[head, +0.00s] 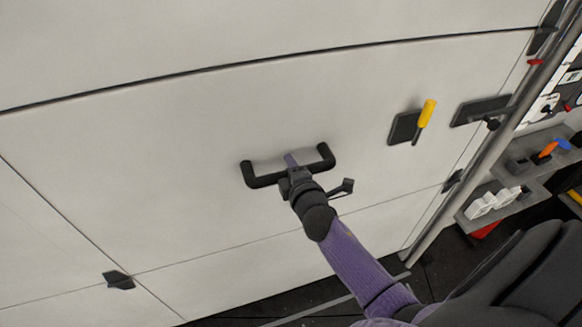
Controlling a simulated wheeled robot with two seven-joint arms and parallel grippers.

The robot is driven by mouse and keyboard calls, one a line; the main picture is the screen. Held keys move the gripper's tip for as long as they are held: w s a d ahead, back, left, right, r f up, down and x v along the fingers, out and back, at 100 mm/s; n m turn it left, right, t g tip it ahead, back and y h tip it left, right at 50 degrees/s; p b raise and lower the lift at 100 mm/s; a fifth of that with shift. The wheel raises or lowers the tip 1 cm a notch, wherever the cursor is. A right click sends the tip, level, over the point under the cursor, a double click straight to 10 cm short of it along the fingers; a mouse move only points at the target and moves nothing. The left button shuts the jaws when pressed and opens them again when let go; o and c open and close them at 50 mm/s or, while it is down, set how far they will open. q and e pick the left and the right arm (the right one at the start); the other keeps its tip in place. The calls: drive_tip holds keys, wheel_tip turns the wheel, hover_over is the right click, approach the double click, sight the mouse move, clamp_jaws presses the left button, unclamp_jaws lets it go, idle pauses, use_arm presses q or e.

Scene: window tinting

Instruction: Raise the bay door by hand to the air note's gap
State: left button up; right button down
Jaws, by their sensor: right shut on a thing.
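The white panelled bay door (150,170) fills most of the head view and appears tilted in the picture. A black bar handle (262,180) is fixed on its middle panel. My right gripper (293,174) is at the middle of that handle and shut on it; the gripper's body hides part of the bar. A latch with a yellow grip (425,114) sits on a dark plate to the right of the handle. The air note is not readable in this view. My left gripper is not in view.
A grey metal door track (478,132) runs along the door's right edge. Beyond it, grey shelves (535,190) hold white boxes (492,203) and small tools. Dark floor (430,268) shows below the door at the lower right.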

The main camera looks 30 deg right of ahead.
idle(0.6)
drive_tip(key=shift+w+r+p, duration=0.2)
drive_tip(key=shift+r+p, duration=0.45)
drive_tip(key=shift+r, duration=0.2)
drive_tip(key=shift+c, duration=1.8)
unclamp_jaws()
drive_tip(key=shift+s, duration=0.15)
drive_tip(key=shift+f, duration=0.1)
